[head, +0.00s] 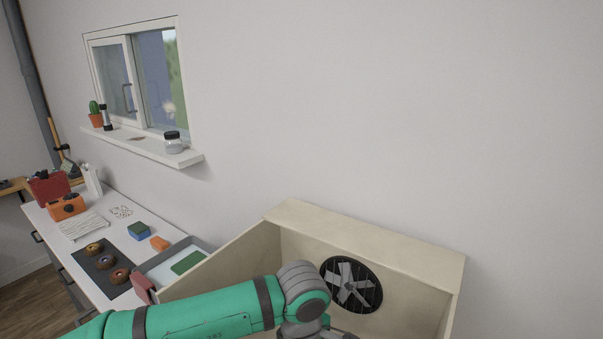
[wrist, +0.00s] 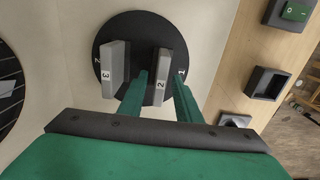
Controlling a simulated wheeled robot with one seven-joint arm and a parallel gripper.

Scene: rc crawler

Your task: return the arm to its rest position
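My green arm (head: 210,312) reaches from the bottom left to a grey wrist joint in front of a pale open-fronted box (head: 370,238). My gripper (wrist: 160,73) shows in the wrist view with its two green fingers apart. A grey block marked 2 (wrist: 163,72) appears between the fingers, with no clear grip on it. Another grey block marked 3 (wrist: 114,66) stands to the left. Both blocks are on a round black disc (wrist: 143,24) against a pale panel. Whether a finger touches a block cannot be told. The fingers are hidden in the head view.
A round black fan grille (head: 352,284) is in the box's back wall. A white workbench (head: 130,215) on the left carries a black mat, a grey tray (head: 152,266) and small items. A window sill (head: 150,148) juts out above. The wall at upper right is clear.

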